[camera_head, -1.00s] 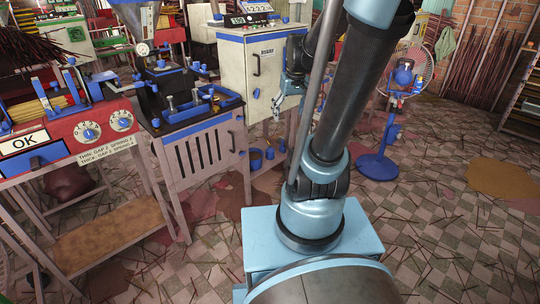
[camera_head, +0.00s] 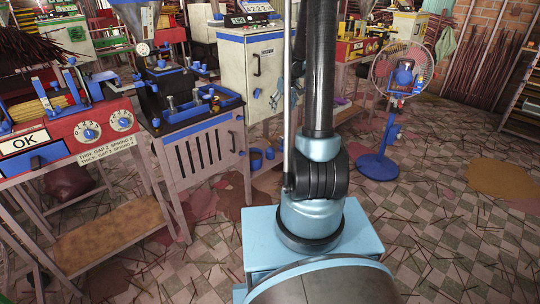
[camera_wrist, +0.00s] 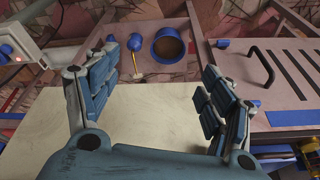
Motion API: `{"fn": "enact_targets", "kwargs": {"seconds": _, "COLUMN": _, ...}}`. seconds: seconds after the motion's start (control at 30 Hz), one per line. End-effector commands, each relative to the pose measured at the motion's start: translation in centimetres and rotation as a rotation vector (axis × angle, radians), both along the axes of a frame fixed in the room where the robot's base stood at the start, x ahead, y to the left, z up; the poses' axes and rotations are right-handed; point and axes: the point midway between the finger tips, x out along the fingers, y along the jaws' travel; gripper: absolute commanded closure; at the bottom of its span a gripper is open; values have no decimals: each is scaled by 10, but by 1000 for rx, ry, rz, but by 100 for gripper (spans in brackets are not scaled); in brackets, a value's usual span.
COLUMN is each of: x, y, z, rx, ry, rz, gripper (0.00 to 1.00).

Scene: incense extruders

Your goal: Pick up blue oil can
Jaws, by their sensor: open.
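In the wrist view a small blue can with a thin yellow spout (camera_wrist: 135,42), which looks like the oil can, stands on a shelf beyond my fingers. It is left of a round blue pot (camera_wrist: 168,47) with a brown inside. In the head view small blue vessels (camera_head: 269,154) sit low beside the slotted cabinet; I cannot surely tell which is the can. My gripper (camera_wrist: 160,78) is open and empty, its two blue-grey fingers wide apart and not touching the can. In the head view my arm mostly hides the gripper.
A pale flat panel (camera_wrist: 150,120) lies below my fingers. The slotted cabinet (camera_head: 205,152) with a blue tray on top stands left of my arm, the cream cabinet (camera_head: 235,70) behind. A blue fan (camera_head: 378,165) stands at right. The tiled floor right of my base is mostly open.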

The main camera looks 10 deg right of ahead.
Motion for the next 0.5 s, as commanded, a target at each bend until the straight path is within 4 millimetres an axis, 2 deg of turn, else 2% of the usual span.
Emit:
{"fn": "enact_targets", "kwargs": {"seconds": 0.03, "x": 14, "y": -3, "z": -12, "rx": 1, "ry": -3, "rz": 8, "gripper": 25}}
{"fn": "enact_targets", "kwargs": {"seconds": 0.2, "x": 51, "y": -9, "z": -52, "rx": 4, "ry": -16, "rz": 37, "gripper": 25}}
{"fn": "enact_targets", "kwargs": {"seconds": 0.5, "x": 107, "y": -22, "z": -134, "rx": 10, "ry": -39, "rz": 86, "gripper": 25}}
